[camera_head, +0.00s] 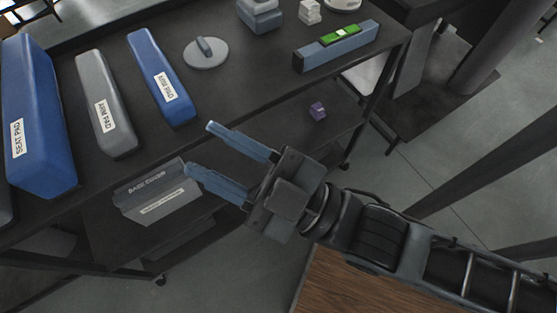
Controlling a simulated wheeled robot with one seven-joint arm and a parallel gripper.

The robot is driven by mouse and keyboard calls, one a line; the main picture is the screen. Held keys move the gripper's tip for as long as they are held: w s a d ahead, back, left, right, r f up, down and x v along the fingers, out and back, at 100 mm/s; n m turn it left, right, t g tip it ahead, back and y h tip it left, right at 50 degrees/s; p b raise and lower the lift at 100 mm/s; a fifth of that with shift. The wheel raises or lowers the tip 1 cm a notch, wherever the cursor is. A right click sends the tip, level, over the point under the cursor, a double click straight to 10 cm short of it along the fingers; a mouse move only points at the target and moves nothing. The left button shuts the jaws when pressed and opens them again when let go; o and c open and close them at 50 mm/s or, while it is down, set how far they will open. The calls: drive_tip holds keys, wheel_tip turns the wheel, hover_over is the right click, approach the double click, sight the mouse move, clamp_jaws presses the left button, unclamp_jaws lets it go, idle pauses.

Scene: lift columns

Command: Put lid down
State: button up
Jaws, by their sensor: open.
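A round grey lid (206,54) with a bar handle on top lies flat on the dark cart's upper surface (236,88), toward the back. My gripper (200,147) is open, with its two blue-grey fingers pointing left and apart. Nothing is between the fingers. In the picture the gripper is below the lid, near the cart's front edge, and apart from it. Its exact height over the edge is hard to tell.
Blue pads (163,78) and a grey pad (106,104) lie left of the lid. A level with a green window (337,45) lies right. Grey blocks (260,14) stand behind. A labelled box (157,193) and a small purple block (317,111) sit on the lower shelf.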

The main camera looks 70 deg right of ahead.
drive_tip(key=s+d+f+m+g, duration=0.2)
drive_tip(key=s+d+f+g, duration=0.1)
drive_tip(key=s, duration=0.3)
drive_tip(key=s+d+f+m+g, duration=0.3)
drive_tip(key=s+f+g, duration=0.1)
drive_tip(key=s, duration=0.3)
drive_tip(key=shift+s+f+m, duration=0.15)
drive_tip(key=shift+f+m, duration=0.15)
drive_tip(key=shift+f, duration=0.1)
drive_tip(key=shift+d, duration=0.15)
